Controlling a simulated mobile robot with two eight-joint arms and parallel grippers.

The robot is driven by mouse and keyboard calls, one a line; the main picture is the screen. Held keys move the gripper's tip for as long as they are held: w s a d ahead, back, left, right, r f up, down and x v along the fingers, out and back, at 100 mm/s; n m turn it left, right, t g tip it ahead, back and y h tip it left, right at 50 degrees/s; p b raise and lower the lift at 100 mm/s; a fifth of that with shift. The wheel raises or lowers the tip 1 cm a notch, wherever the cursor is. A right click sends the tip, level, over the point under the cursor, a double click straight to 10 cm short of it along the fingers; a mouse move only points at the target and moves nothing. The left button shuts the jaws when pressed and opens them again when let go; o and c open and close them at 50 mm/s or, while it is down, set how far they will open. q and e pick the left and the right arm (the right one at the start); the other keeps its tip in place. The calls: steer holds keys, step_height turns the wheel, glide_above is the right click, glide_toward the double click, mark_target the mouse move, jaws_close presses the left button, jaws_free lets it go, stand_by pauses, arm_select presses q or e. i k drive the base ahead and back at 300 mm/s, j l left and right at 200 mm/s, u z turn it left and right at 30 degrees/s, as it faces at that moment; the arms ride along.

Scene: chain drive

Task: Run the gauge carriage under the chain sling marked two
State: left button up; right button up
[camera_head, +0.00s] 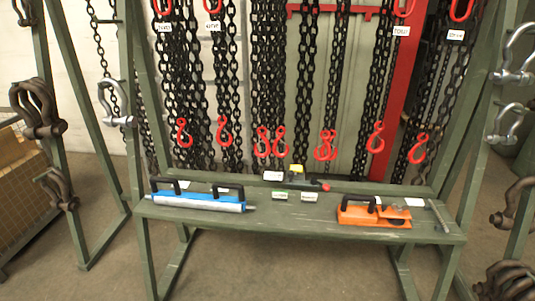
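Several black chain slings with red hooks hang from a green rack; one is the left chain sling (180,85). White tags, such as the tag at the upper left (212,26) and the tag at the upper right (456,35), are too small to read, so I cannot tell which sling is marked two. On the green bench below lie an orange device with a black handle (372,215) and a long blue device with two black handles (200,200). I cannot tell whether either is the gauge carriage. Neither of my grippers is in view.
Small labels (309,197) and a yellow-and-black tool with a red end (298,178) lie mid-bench. A threaded rod (438,215) lies at the right end. Shackles (38,110) hang on side frames. The bench's front middle is clear.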

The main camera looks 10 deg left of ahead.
mark_target(299, 179)
steer(key=i+l+u, duration=0.15)
steer(key=i+l, duration=1.75)
